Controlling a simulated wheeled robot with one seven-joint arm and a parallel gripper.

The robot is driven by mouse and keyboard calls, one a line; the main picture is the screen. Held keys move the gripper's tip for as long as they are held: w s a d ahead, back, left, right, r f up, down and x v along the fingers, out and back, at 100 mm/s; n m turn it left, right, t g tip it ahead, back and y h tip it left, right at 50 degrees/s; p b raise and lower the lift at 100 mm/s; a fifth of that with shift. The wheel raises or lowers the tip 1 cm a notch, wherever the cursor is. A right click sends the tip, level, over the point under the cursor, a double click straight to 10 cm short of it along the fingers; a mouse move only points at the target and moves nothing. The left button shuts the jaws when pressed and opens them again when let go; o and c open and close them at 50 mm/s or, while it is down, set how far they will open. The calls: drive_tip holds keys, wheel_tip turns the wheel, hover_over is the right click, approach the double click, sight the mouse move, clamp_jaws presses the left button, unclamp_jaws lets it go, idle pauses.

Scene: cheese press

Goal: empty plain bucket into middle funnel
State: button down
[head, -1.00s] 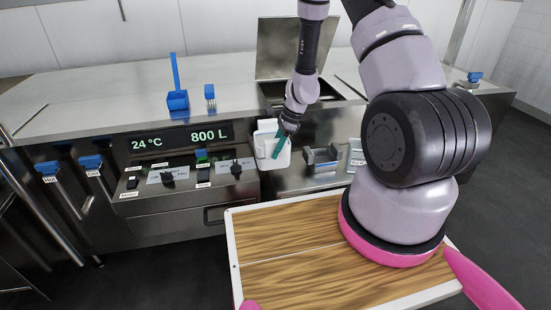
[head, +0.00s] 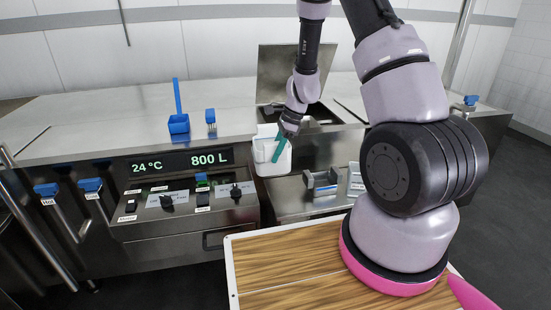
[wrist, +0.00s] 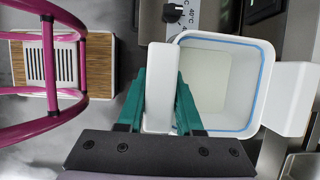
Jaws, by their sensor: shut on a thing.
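My gripper (wrist: 160,95) has its teal fingers shut on the white handle (wrist: 159,86) of a plain white bucket. In the wrist view I look into the square bucket (wrist: 213,85); its rim has a blue line and its inside is pale, so I cannot tell what it holds. In the head view the bucket (head: 270,165) hangs upright in front of the steel counter's edge, below my gripper (head: 281,143). A second white flap-like part (wrist: 290,99) sits at the bucket's right in the wrist view. I cannot make out a middle funnel.
A steel lid (head: 292,72) stands open over a dark opening (head: 322,113) behind the bucket. A control panel with display (head: 180,162) is to the left. A wooden-topped table (head: 285,265) is nearer.

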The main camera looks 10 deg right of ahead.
wheel_tip(320, 180, up, 17)
drive_tip(key=shift+r, duration=0.15)
idle(1.8)
idle(0.4)
